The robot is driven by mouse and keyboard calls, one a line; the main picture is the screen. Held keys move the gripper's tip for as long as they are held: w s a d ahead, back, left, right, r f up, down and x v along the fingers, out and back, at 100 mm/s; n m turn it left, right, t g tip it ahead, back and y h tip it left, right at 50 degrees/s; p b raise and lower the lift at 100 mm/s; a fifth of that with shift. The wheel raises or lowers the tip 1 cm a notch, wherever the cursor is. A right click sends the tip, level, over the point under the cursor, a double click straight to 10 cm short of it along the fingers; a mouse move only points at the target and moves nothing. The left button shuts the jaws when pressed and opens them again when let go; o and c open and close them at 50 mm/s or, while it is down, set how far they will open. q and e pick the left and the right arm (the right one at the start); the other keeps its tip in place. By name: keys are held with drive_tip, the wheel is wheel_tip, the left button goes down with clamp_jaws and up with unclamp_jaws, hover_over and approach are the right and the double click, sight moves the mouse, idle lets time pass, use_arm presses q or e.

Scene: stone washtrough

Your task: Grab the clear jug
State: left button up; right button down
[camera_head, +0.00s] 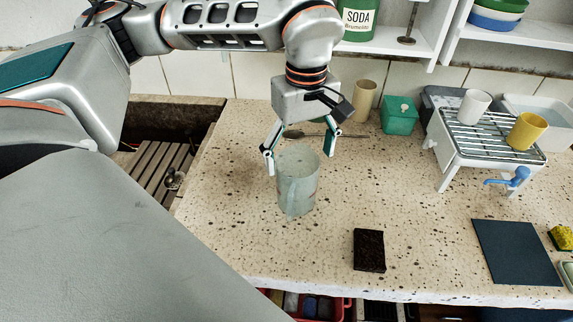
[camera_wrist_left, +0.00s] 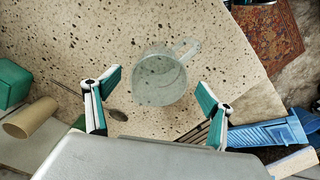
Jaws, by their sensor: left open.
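The clear jug (camera_head: 298,184) stands upright on the speckled stone counter, left of the middle in the head view. Its handle shows on the side toward the camera. Nothing is between the fingers' pads that I can tell. My right gripper does not show.
A spoon (camera_head: 318,134) lies behind the jug. A beige cup (camera_head: 364,101) and green box (camera_head: 399,116) stand farther back. A black block (camera_head: 369,250) lies front right. A white rack (camera_head: 455,147) holds a white cup (camera_head: 474,106) and a yellow cup (camera_head: 527,131).

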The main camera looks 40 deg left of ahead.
use_arm(q)
drive_tip(key=shift+s+f+b, duration=0.1)
drive_tip(key=shift+f+b, duration=0.3)
drive_tip(key=shift+f, duration=3.5)
drive_tip(key=c, duration=1.3)
